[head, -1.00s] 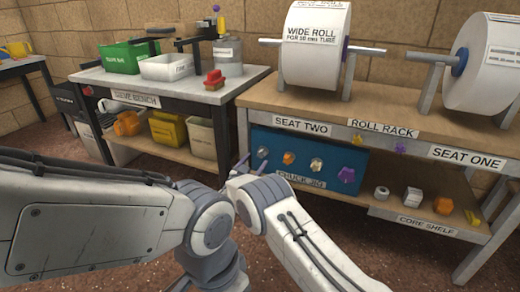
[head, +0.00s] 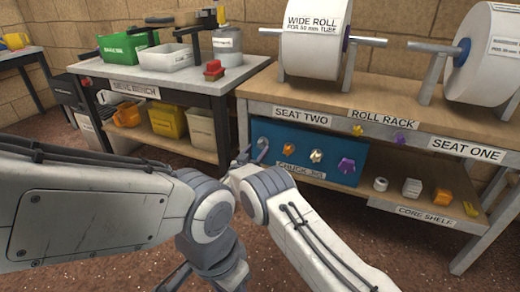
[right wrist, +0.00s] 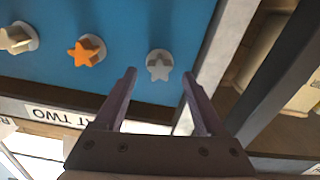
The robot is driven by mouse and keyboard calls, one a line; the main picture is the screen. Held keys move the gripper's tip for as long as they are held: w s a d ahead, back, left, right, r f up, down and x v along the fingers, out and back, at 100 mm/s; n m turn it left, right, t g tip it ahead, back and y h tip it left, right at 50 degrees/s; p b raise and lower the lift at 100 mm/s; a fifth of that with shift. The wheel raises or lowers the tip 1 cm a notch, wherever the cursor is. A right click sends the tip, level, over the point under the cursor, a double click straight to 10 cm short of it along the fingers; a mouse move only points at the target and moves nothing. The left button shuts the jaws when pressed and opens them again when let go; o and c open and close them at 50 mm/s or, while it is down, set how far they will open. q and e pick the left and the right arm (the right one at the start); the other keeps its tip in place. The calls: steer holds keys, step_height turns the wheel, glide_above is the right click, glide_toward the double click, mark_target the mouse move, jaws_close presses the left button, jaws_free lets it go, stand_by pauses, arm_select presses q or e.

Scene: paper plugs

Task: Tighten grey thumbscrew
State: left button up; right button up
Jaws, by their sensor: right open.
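In the head view the thumbscrew (head: 263,144) is at the board's left end, with my right gripper (head: 244,158) close by and partly hidden behind my wrist. An orange thumbscrew (right wrist: 87,50) and a cream one (right wrist: 18,38) sit beside it. My left arm fills the left foreground; its finger state is unclear.
A purple thumbscrew (head: 346,166) is at the board's right end. The roll rack (head: 385,100) carries two large paper rolls above. Its grey leg stands close to the gripper in the right wrist view.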

mark_target(262, 144)
steer(key=shift+b+x, duration=0.95)
steer(key=shift+x, duration=0.35)
jaws_close()
